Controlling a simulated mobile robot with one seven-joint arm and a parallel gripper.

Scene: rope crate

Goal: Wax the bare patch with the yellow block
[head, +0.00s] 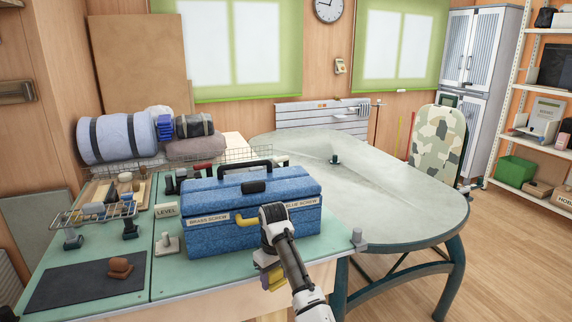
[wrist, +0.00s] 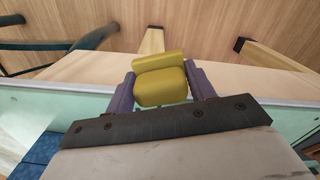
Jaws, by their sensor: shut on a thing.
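My gripper (head: 269,277) is at the front edge of the green-topped bench (head: 192,272), in front of the blue toolbox. It is shut on the yellow block (head: 276,279), which hangs below the bench-top level in the head view. In the wrist view the yellow block (wrist: 162,87) sits between my two purple fingers, with the bench's pale wooden edge behind it. I cannot make out which surface is the bare patch; pale marks show on the grey oval table (head: 400,190).
The blue toolbox (head: 205,238) stands close behind my gripper. A small grey post (head: 357,238) is at the bench's right corner. A dark mat (head: 62,291) with brown pieces (head: 120,267) and a wire rack (head: 93,216) are at left. The oval table is mostly clear.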

